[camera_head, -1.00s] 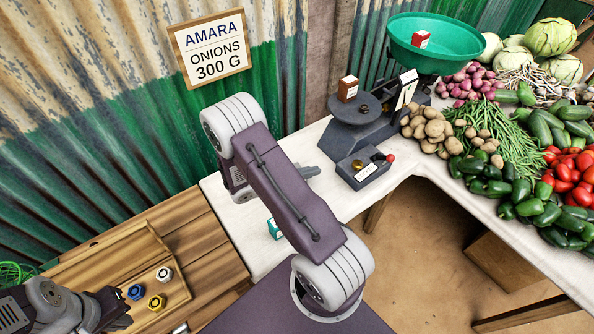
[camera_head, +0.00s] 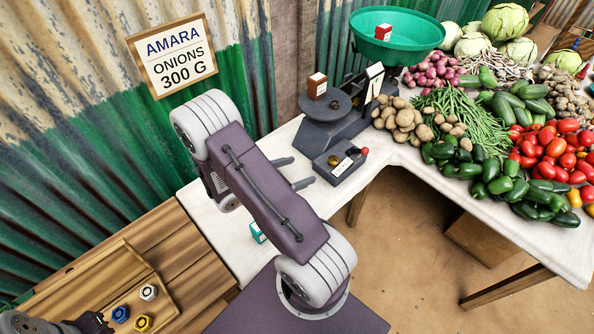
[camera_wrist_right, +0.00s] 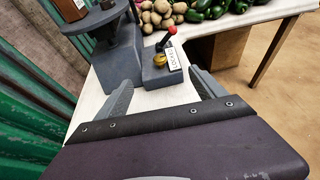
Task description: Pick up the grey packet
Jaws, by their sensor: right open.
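I cannot make out a grey packet in either view. A teal-and-white packet (camera_head: 258,232) lies on the white counter, partly hidden behind my right arm. A brown packet (camera_head: 317,86) stands on the scale's small round plate. A red-and-white packet (camera_head: 383,32) sits in the green pan (camera_head: 419,39). My right gripper (camera_head: 293,173) is open and empty over the counter, left of the scale's base. Its spread fingers also show in the wrist view (camera_wrist_right: 161,84). My left gripper (camera_head: 100,324) is at the bottom left, mostly cut off; its jaws are unclear.
The dark scale (camera_head: 345,125) has a front block with a red knob (camera_head: 364,151). Potatoes (camera_head: 405,118) and other vegetables fill the counter to the right. A wooden tray (camera_head: 90,284) with several coloured nuts is at left. The white counter (camera_head: 215,225) is bare around my right gripper.

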